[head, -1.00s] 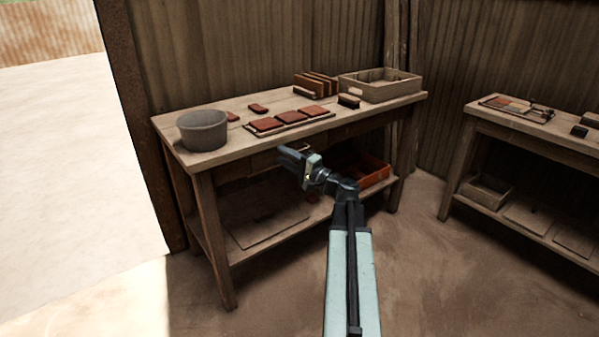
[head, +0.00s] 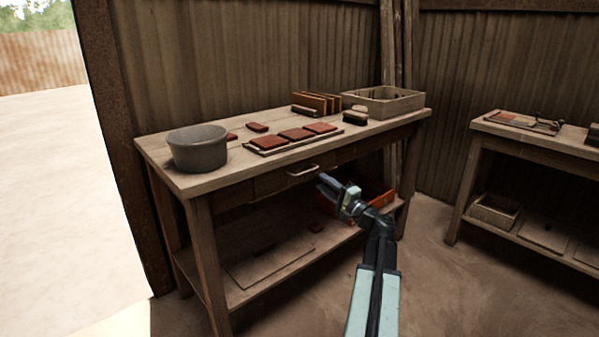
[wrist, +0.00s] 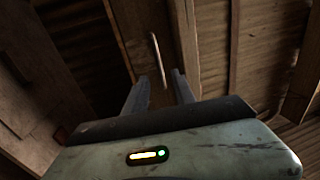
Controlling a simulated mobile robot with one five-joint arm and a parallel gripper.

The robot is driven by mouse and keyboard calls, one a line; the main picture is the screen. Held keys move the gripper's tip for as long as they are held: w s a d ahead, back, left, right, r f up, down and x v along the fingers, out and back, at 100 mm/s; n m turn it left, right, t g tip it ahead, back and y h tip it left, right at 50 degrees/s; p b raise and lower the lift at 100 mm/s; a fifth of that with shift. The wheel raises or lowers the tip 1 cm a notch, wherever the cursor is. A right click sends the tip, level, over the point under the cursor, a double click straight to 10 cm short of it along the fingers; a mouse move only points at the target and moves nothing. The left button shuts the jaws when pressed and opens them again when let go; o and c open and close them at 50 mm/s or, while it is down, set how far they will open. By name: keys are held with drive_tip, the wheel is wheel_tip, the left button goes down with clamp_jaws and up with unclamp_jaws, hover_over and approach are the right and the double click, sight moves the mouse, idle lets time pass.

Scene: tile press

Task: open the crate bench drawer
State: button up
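The crate bench (head: 215,181) is a wooden table with a lower shelf. Its drawer (head: 272,184) sits under the top and looks shut, with a pale bar handle (head: 303,171) on its front. My gripper (head: 324,183) is just in front of the drawer, a little right of and below the handle in the head view. In the wrist view the handle (wrist: 159,61) lies ahead of my gripper (wrist: 158,82), whose two fingers stand apart with nothing between them. The fingers do not appear to touch the handle.
On the bench top are a grey bucket (head: 199,148), red tiles on a board (head: 297,134), a brush (head: 355,118) and a wooden crate (head: 383,102). An orange crate (head: 376,193) is on the lower shelf. A second bench (head: 545,140) stands at right.

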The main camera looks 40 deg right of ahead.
sight(307, 172)
drive_tip(key=x, duration=0.3)
drive_tip(key=p+x, duration=0.1)
drive_tip(key=x, duration=0.4)
drive_tip(key=shift+w+a+p, duration=0.25)
drive_tip(key=shift+w+p, duration=0.05)
drive_tip(key=shift+w, duration=0.1)
clamp_jaws()
drive_tip(key=shift+s, duration=0.1)
idle(0.8)
